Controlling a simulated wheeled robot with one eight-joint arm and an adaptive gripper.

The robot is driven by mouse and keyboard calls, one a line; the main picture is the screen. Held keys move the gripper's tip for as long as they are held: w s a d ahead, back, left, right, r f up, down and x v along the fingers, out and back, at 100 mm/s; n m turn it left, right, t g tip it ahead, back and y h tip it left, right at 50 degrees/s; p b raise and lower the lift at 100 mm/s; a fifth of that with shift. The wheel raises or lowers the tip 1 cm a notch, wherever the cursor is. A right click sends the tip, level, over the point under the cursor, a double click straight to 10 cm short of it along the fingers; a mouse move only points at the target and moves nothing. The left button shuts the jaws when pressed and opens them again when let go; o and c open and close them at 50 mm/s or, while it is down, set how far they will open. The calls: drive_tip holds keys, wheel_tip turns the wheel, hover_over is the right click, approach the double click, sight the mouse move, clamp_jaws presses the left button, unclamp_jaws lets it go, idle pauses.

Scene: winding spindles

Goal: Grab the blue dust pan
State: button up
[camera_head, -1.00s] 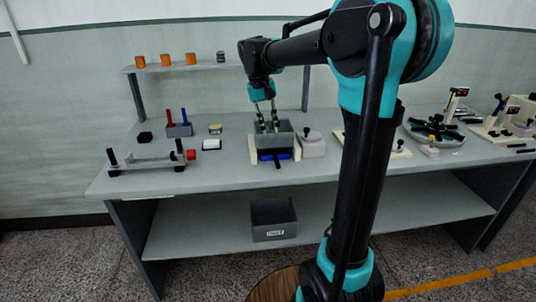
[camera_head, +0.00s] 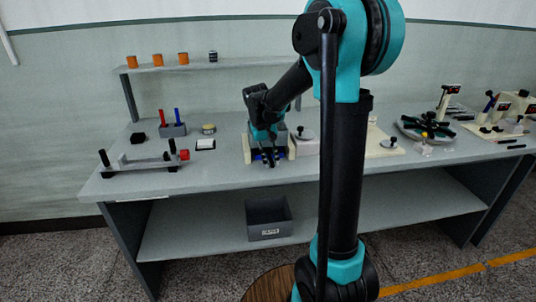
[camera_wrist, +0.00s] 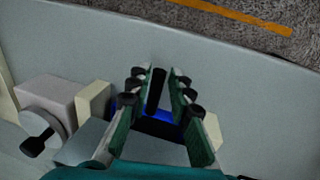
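The blue dust pan shows in the wrist view as a blue patch (camera_wrist: 160,116) with a black handle (camera_wrist: 154,90) pointing toward the table's front edge. My gripper (camera_wrist: 160,80) is open, with one finger on each side of the handle and gaps visible between. In the head view my gripper (camera_head: 268,158) points down at the front of the grey box and largely hides the pan. Whether the fingertips are level with the handle is hard to tell.
Cream blocks flank the pan, one on the left (camera_wrist: 93,101) in the wrist view. A pale block with a black knob (camera_wrist: 47,106) stands beside it. A spindle stand (camera_head: 145,163) is at the table's left. The tabletop in front of the pan is clear.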

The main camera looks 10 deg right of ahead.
drive_tip(key=shift+d+f, duration=0.15)
drive_tip(key=shift+f, duration=0.7)
clamp_jaws()
drive_tip(key=shift+r, duration=0.2)
